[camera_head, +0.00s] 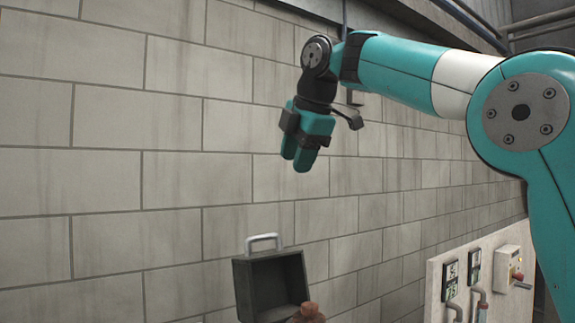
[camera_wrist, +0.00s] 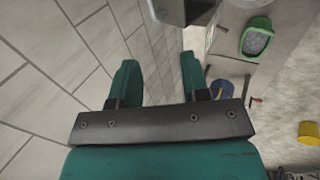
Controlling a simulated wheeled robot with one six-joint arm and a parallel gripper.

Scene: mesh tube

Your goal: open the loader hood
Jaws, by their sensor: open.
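The loader hood (camera_head: 269,283) appears to be the dark grey box-like part low in the head view, with a pale handle (camera_head: 264,240) on its upper edge. Its hollow inner side faces the camera, and its lower part is cut off by the frame. My gripper (camera_head: 296,160) is well above the handle in the picture, pointing down, open and apart from it. In the wrist view, my gripper (camera_wrist: 158,62) shows two separated teal fingers with nothing between them. I cannot identify the hood in the wrist view.
A block wall (camera_head: 170,120) runs behind my arm. A pale panel (camera_head: 436,300) with gauges and a red-handled switch box (camera_head: 508,265) stands at lower right. A brown rounded object (camera_head: 308,312) is near the hood. The wrist view shows a green tray (camera_wrist: 245,43), blue bucket (camera_wrist: 221,89) and yellow bucket (camera_wrist: 309,132).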

